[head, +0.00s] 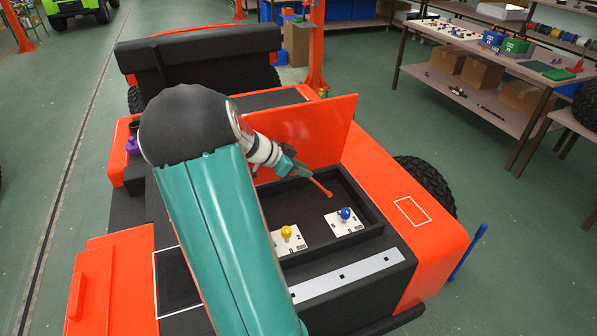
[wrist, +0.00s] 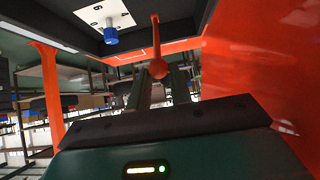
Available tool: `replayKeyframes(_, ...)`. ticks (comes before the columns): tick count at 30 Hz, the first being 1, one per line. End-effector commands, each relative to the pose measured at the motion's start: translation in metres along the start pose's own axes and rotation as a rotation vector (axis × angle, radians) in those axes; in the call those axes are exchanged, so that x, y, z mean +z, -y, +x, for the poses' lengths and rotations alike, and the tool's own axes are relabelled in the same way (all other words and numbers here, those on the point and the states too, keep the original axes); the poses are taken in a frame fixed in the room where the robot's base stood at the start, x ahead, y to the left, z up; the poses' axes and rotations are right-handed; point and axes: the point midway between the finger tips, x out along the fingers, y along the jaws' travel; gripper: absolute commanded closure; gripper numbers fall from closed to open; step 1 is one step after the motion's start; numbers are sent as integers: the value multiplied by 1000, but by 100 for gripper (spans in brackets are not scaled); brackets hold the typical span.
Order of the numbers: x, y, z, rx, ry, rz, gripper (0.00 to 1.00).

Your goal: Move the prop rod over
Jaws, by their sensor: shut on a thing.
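The prop rod (head: 321,187) is a thin orange rod with a small knob at its end. My gripper (head: 303,171) is shut on it, and the rod slants down to the right over the dark open bay (head: 372,212) of the cart. In the wrist view the rod (wrist: 156,38) stands out between my two fingers (wrist: 159,82), with a round orange part at the grip. I cannot tell whether its far end touches anything. The orange lid (head: 315,135) stands raised behind the rod; it fills the right side of the wrist view (wrist: 262,65).
In the bay are a white plate with a yellow knob (head: 286,232) and one with a blue knob (head: 346,213). A grey strip (head: 345,276) lies along the front edge. A workbench (head: 490,60) with boxes stands at right. A blue bar (head: 467,253) leans by the cart.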

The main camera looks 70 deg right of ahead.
Motion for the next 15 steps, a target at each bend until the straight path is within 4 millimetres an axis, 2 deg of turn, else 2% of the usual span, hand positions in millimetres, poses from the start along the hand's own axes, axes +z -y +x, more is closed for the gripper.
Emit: replayKeyframes(15,-30,1,9,-3,-1,2,92)
